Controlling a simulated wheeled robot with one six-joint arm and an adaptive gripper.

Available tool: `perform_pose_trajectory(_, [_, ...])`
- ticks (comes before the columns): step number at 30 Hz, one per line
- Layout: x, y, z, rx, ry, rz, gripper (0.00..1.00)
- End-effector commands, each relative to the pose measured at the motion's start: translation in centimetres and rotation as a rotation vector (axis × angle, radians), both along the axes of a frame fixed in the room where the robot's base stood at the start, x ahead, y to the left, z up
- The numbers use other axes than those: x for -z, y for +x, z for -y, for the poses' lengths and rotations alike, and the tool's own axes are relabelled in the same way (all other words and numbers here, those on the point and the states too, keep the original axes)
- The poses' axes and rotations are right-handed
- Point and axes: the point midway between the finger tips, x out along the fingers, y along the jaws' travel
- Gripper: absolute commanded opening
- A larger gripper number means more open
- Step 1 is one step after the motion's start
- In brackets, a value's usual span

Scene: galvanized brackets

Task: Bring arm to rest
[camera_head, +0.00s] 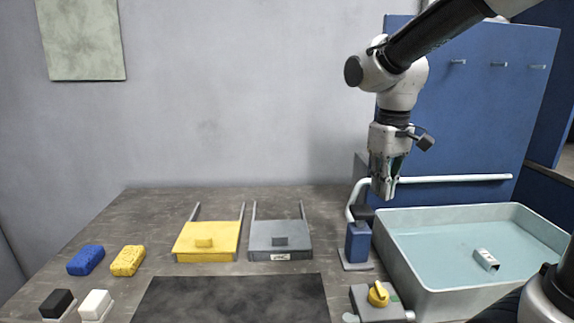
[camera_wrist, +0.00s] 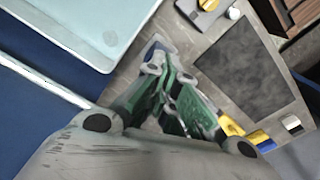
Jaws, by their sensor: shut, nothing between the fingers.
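My gripper (camera_head: 385,190) hangs above the back of the bench, left of the water basin, pointing down. Its fingers are together and hold nothing. In the wrist view my gripper (camera_wrist: 160,95) fills the middle, with its green inner parts showing. A small galvanized bracket (camera_head: 487,260) lies in the pale blue basin (camera_head: 412,262), well below and to the right of my gripper. The basin also shows in the wrist view (camera_wrist: 75,25) at the top left.
A blue pump-like block (camera_head: 358,242) and a box with a yellow knob (camera_head: 378,293) stand left of the basin. Yellow (camera_head: 207,240) and grey (camera_head: 280,240) trays, a dark mat (camera_head: 235,300), two sponges (camera_head: 127,260) and two small blocks (camera_head: 95,305) lie further left. A white pipe (camera_head: 440,179) runs behind the basin.

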Motion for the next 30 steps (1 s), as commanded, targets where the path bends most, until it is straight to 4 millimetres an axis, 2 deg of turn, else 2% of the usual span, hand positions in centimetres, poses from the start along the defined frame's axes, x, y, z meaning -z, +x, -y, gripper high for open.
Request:
perform_pose_trajectory(1, [-0.4, -1.8, 1.6, 0.04, 0.01, 0.026, 0.0])
perform_pose_trajectory(6, [-0.8, -8.0, 6.8, 0.194, 0.044, 0.134, 0.0])
perform_pose_trajectory(9, [-0.8, -11.3, 9.2, 0.277, 0.06, 0.204, 0.0])
perform_pose_trajectory(12, [-1.0, -13.7, 10.8, 0.337, 0.069, 0.266, 0.0])
perform_pose_trajectory(15, [-1.7, -14.8, 11.8, 0.377, 0.074, 0.318, 0.0])
perform_pose_trajectory(19, [-2.5, -15.2, 12.4, 0.409, 0.077, 0.355, 0.0])
perform_pose_trajectory(30, [-2.5, -15.1, 12.5, 0.411, 0.075, 0.351, 0.0])
